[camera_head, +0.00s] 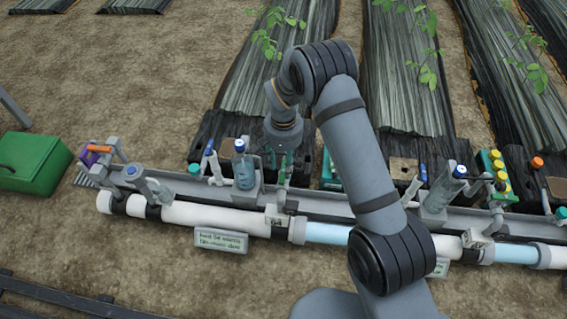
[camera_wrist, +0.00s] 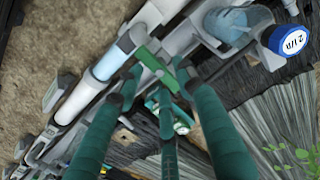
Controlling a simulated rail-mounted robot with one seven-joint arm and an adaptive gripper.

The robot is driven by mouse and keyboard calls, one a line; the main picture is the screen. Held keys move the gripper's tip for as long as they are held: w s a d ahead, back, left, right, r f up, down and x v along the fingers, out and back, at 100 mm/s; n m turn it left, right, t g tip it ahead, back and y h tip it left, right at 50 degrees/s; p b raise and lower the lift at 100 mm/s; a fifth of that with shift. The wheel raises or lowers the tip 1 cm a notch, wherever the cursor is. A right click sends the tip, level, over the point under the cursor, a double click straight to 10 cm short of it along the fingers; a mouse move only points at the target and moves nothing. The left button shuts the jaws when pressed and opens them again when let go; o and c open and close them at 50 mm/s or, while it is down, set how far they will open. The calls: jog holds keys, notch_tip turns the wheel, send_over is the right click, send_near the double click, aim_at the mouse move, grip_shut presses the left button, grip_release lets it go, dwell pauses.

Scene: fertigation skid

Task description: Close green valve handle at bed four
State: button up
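My gripper (camera_head: 282,168) points down over the pipe rail in the head view, just right of a blue-capped clear filter. In the wrist view my gripper's teal fingers (camera_wrist: 163,84) are spread apart. The green valve handle (camera_wrist: 150,59) shows just beyond the fingertips, on a grey fitting over the pipe. Part of the handle is hidden by the fingers, and I cannot tell whether they touch it. In the head view the handle is largely hidden by my gripper. A number plate that seems to read 04 (camera_head: 277,222) sits on the pipe below my gripper.
The blue-capped filter (camera_head: 243,167) stands close to my gripper; its cap also shows in the wrist view (camera_wrist: 289,44). A sign (camera_head: 221,240) stands in front of the pipe. A purple-and-orange part (camera_head: 95,153) and a green box (camera_head: 32,162) are at the left. Open soil lies in front.

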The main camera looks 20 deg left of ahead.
aim_at(283, 171)
jog(key=shift+f, duration=0.15)
jog(key=shift+d+f+b, duration=0.1)
jog(key=shift+f+b, duration=0.75)
jog(key=shift+b, duration=0.05)
jog(key=shift+f+b, duration=0.9)
jog(key=shift+f, duration=0.45)
jog(key=shift+c, duration=0.7)
